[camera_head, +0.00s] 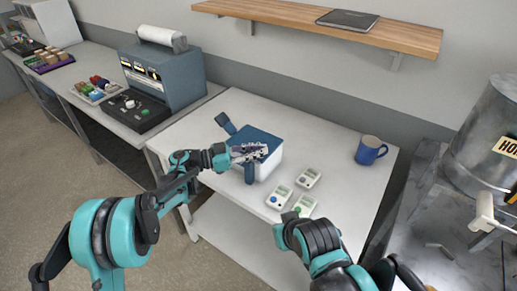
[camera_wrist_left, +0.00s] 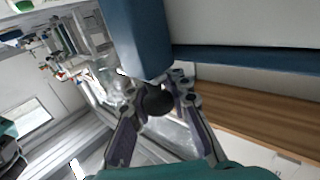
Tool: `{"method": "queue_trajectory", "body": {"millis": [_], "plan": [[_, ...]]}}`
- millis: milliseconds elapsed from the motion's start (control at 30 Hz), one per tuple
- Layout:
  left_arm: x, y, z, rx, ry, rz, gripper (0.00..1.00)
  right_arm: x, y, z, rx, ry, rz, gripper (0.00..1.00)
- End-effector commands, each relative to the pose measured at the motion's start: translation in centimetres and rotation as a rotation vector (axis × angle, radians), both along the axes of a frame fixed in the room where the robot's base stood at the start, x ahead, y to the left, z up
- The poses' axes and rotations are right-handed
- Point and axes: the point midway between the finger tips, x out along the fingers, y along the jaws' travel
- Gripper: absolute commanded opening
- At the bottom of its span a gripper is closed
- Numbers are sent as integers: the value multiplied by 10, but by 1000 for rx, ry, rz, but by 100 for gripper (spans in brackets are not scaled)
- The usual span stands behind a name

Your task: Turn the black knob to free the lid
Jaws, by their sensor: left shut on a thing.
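A white box (camera_head: 270,166) with a blue lid (camera_head: 262,136) stands on the white table. A blue arm or clamp sticks out at its far left, and another blue part (camera_head: 250,173) hangs at its front. My left gripper (camera_head: 250,152) reaches over the near side of the lid. In the left wrist view, the round black knob (camera_wrist_left: 158,101) sits at the end of a blue block (camera_wrist_left: 136,38), and my left gripper (camera_wrist_left: 156,92) is shut on the knob. The knob is hidden in the head view. My right arm enters at the bottom; its fingers do not show.
Several small white devices (camera_head: 279,197) lie right of the box, close to my right arm. A blue mug (camera_head: 369,151) stands at the right. A grey-blue machine (camera_head: 165,75) is on the left bench. A wooden shelf (camera_head: 330,28) hangs above. The table's back is clear.

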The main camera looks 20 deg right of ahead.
Motion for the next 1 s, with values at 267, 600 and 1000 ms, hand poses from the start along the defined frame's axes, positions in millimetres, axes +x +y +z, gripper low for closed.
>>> {"method": "queue_trajectory", "body": {"millis": [267, 600, 1000], "plan": [[-3, -1, 0, 0, 0, -70, 0, 0, 0, 1, 0, 0, 0, 0], [-3, -1, 0, 0, 0, -80, 0, 0, 0, 1, 0, 0, 0, 0], [-3, -1, 0, 0, 0, -79, 35, 0, 0, 1, 0, 0, 0, 0]]}}
